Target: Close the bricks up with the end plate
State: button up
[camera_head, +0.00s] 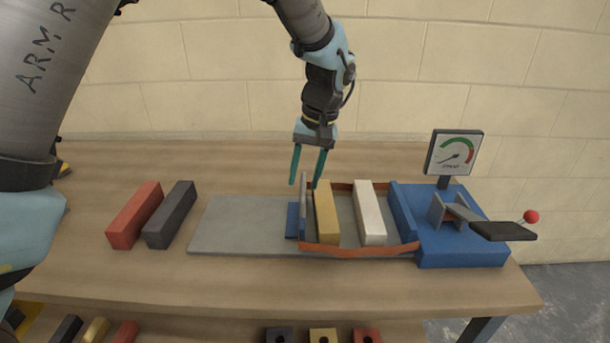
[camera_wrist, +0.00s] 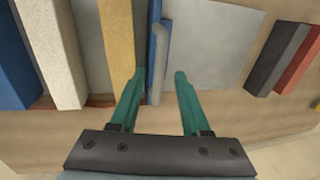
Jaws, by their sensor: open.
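The end plate (camera_head: 292,220) is blue with an upright grey bar (camera_head: 303,205) and stands on the grey bed at the left end of the bricks. A yellow brick (camera_head: 326,215) stands just right of it, and a white brick (camera_head: 369,215) stands farther right with a gap between. My gripper (camera_head: 304,184) is open at the end plate's far end, pointing down. In the wrist view the blue end plate (camera_wrist: 153,50) and its grey bar (camera_wrist: 159,60) lie between the open fingers, with clearance on the right finger's side. Contact with the left finger is unclear.
An orange strap (camera_head: 350,247) runs around the bricks. A blue block with a gauge (camera_head: 454,153) and a red-knobbed lever (camera_head: 505,230) stands right. Red (camera_head: 135,215) and dark grey (camera_head: 170,215) bricks lie left. The grey bed (camera_head: 240,225) is clear left of the plate.

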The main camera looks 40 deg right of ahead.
notch_tip(320, 180, up, 10)
jog(key=s+d+b, duration=0.1)
jog(key=shift+s+d+r+b, duration=0.25)
jog(key=shift+d+b, duration=0.05)
jog(key=shift+b, duration=0.05)
dwell(0.4)
jog(key=w+a+f+n+h, duration=0.1)
jog(key=w+a+f+n, duration=0.1)
jog(key=w+a, duration=0.8)
jog(key=w+a+f+n, duration=0.25)
jog(key=w+a, duration=0.35)
jog(key=a, duration=0.7)
jog(key=s+a+f+n, duration=0.1)
jog(key=s+a+f, duration=0.1)
jog(key=a, duration=1)
jog(key=s+a+f+n, duration=0.2)
jog(key=a+f, duration=0.1)
jog(key=a, duration=0.9)
jog(key=shift+a+f+h, duration=0.15)
jog(key=shift+f+h, duration=0.15)
jog(key=shift+h, duration=0.1)
